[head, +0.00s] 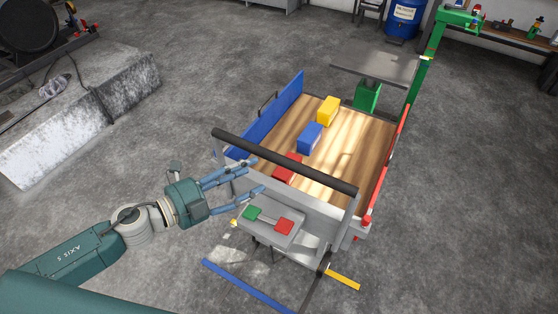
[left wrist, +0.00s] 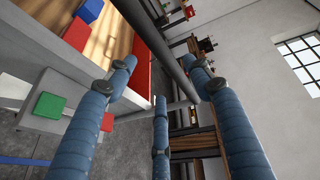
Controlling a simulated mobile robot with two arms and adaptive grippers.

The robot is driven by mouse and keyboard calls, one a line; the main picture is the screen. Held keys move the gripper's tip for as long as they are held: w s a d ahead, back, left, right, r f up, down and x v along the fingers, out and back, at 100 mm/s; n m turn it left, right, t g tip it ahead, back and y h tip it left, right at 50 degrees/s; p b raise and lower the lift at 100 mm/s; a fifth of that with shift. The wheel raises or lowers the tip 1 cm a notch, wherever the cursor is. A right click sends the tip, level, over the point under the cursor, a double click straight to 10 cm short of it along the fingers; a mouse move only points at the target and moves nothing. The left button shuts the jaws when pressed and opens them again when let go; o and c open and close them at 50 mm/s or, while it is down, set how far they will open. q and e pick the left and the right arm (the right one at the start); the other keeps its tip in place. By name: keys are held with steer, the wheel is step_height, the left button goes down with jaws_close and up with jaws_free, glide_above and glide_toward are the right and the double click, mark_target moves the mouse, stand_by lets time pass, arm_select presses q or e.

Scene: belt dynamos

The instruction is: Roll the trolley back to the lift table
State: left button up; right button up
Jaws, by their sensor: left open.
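The trolley (head: 340,160) has a wooden deck, a blue left side, a red right side and a black push bar (head: 285,160) across its near end. Yellow, blue and red blocks lie on the deck. The lift table (head: 372,66), a flat grey top on a green column, stands just beyond the trolley's far end. My left gripper (head: 258,175) is open and empty, at the left part of the near end, close to the bar. In the left wrist view the bar (left wrist: 160,45) passes between the spread fingers (left wrist: 160,80); contact cannot be told. My right gripper is out of view.
A grey panel with a green and a red pad (head: 268,222) is on the trolley's near end. Blue and yellow floor strips (head: 343,280) lie near it. A green post (head: 425,70), a blue barrel (head: 403,18) and a bench stand behind. A concrete block (head: 85,115) is at left.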

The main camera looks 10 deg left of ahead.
mark_target(279, 161)
arm_select(q)
steer(key=p+x, duration=0.3)
steer(key=x, duration=0.6)
steer(key=shift+w, duration=0.25)
steer(key=shift+w+d+f, duration=0.2)
steer(key=shift+w+d, duration=0.1)
steer(key=shift+c, duration=0.2)
jaws_close()
